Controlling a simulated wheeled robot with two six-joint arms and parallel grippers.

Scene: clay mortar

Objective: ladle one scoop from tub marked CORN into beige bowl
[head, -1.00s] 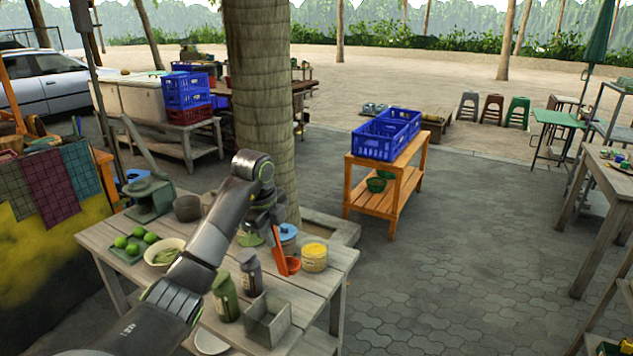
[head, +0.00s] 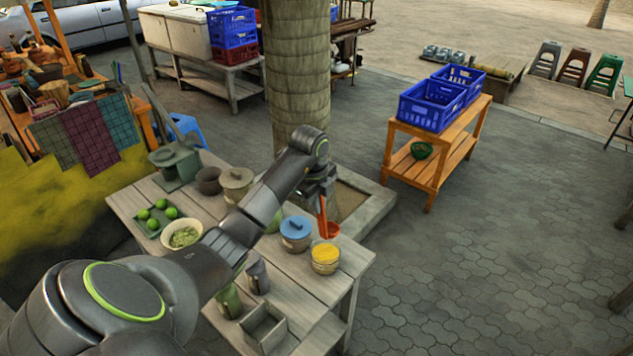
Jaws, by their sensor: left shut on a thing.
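My left gripper (head: 319,190) is shut on the upright handle of an orange ladle (head: 323,218), above the far right part of the wooden table. The ladle's scoop hangs just behind and above a round tub (head: 325,264) with yellow contents. Whether the scoop touches the tub or holds anything, I cannot tell. No CORN marking is readable at this size. A beige bowl (head: 167,237) with green shreds in it sits at the left of the table, partly beside my arm. My right gripper is not in view.
A tub with a blue lid (head: 296,227) stands just left of the yellow tub. Dark bottles (head: 258,277) and an open grey box (head: 263,326) stand nearer. Green limes (head: 157,213) lie on a tray. A tree trunk (head: 296,80) rises behind the table.

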